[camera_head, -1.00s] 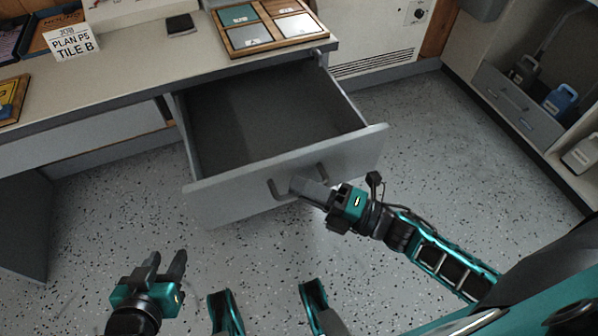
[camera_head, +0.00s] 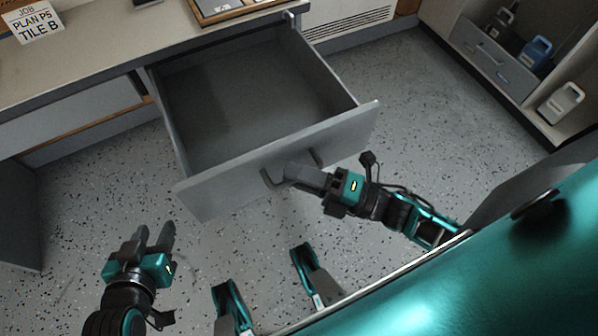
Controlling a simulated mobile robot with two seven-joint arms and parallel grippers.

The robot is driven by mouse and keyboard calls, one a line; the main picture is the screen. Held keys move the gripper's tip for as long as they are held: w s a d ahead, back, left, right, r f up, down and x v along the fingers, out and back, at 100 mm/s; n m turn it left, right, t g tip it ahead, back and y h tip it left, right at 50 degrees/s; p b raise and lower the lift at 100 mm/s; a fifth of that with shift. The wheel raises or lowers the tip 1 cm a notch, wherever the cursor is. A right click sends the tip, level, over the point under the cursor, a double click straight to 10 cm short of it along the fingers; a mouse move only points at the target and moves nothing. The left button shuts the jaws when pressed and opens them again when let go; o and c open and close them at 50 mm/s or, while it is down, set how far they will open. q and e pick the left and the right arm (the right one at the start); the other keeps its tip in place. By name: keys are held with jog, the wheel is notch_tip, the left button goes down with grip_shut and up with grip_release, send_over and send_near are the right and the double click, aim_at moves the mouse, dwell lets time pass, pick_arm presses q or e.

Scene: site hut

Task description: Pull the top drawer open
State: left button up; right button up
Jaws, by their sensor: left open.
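The top drawer (camera_head: 205,195) is grey and stands pulled well out from under the desk; its inside is empty. Its dark bar handle (camera_head: 316,158) is on the drawer front. My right gripper (camera_head: 290,174) is at the handle, with its fingers across the bar; it looks closed around it, though the fingertips partly hide the grip. My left gripper (camera_head: 154,236) is open and empty, above the floor to the left of the drawer front, apart from it.
The desk top (camera_head: 100,60) carries a sign (camera_head: 36,22) and a wooden-framed tray (camera_head: 225,12). A shelf unit at the right holds a blue jug (camera_head: 536,52) and a white jug (camera_head: 561,102). The speckled floor in front of the drawer is clear.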

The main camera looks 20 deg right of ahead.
jog(key=v, duration=1.3)
dwell(0.4)
